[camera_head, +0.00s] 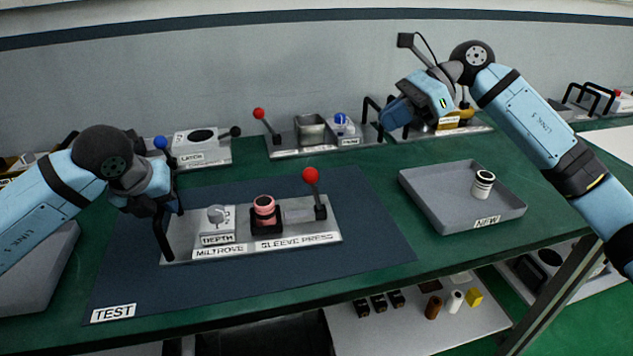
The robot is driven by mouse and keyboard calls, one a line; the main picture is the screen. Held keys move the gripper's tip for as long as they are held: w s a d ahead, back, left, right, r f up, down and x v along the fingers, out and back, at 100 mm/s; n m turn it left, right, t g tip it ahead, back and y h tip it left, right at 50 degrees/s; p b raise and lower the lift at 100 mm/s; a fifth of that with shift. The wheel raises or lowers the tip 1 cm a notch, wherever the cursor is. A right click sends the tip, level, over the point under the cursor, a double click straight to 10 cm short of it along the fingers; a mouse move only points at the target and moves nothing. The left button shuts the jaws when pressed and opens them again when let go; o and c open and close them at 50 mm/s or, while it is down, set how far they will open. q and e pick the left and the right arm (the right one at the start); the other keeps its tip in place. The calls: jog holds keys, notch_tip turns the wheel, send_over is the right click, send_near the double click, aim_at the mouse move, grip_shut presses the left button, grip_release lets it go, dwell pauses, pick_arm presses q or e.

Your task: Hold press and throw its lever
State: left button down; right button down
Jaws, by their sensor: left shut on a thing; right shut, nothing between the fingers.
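The sleeve press (330,235) is a grey plate labelled MILTROVE and SLEEVE PRESS, lying on the dark blue TEST mat. A pink ringed sleeve (264,205) sits in its black holder, left of the horizontal grey ram. The lever (315,193) with a red knob stands near upright at the plate's right end, leaning slightly left. A DEPTH dial (215,214) is on the left. My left gripper (163,211) is shut on the black handle (162,238) at the plate's left end. My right gripper (390,115) is shut and empty, well above and right of the lever; its fingertips are hard to see.
A grey tray (440,215) labelled NEW holds a white and black sleeve (483,184) on the right. Behind stand a red-knobbed fixture (285,147), a LATCH fixture (205,155) and others. The mat (370,235) is clear right of the press.

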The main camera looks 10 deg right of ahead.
pick_arm(q)
jog(key=shift+f, duration=0.2)
jog(key=c, duration=1)
grip_release()
jog(key=shift+r, duration=0.1)
